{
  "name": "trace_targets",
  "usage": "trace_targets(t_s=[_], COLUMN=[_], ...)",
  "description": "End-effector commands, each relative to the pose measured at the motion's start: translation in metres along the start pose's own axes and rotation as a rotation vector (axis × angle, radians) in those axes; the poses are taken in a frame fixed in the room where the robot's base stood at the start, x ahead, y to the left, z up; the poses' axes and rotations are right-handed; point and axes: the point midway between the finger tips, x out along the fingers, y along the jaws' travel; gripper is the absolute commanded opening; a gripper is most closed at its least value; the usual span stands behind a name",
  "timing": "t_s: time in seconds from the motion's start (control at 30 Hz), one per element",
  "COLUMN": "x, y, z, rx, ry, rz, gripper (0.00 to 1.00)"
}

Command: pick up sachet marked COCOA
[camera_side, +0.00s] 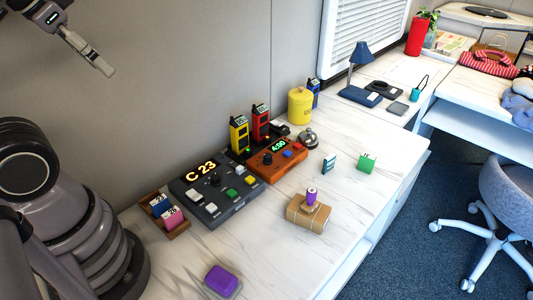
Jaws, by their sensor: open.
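No label reading COCOA can be made out at this size. A small wooden tray (182,233) near my base holds a blue packet (160,206) and a pink packet (173,217), side by side. Their print is too small to read. A teal and white upright piece (329,163) and a green block with a pale mark (367,163) stand apart on the right of the table. My gripper (108,72) is high at the upper left, in front of the wall and far from all of these. It is open, and I see nothing in it.
A dark console reading C 23 (214,192) and an orange timer (277,160) stand beside the tray. A string-tied parcel (309,211) carries a purple-handled stamp (311,196). A purple block (221,281) lies at the front. The marble table (270,245) is bare between them.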

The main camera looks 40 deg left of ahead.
Motion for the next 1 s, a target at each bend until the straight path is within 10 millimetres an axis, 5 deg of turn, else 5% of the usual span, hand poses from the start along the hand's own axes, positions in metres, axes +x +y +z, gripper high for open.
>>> trace_targets(t_s=[0.27, 0.47, 0.7, 0.83, 1.0], x=[0.002, 0.033, 0.128, 0.19, 0.277], y=[0.001, 0.013, 0.051, 0.075, 0.105], z=[-0.003, -0.057, -0.155, -0.189, -0.206], rx=[0.001, 0.013, 0.012, 0.005, 0.005], ry=[0.002, 0.056, 0.201, 0.283, 0.392], rz=[0.002, 0.041, 0.103, 0.119, 0.122], gripper=[0.48, 0.48, 0.48, 0.48, 0.48])
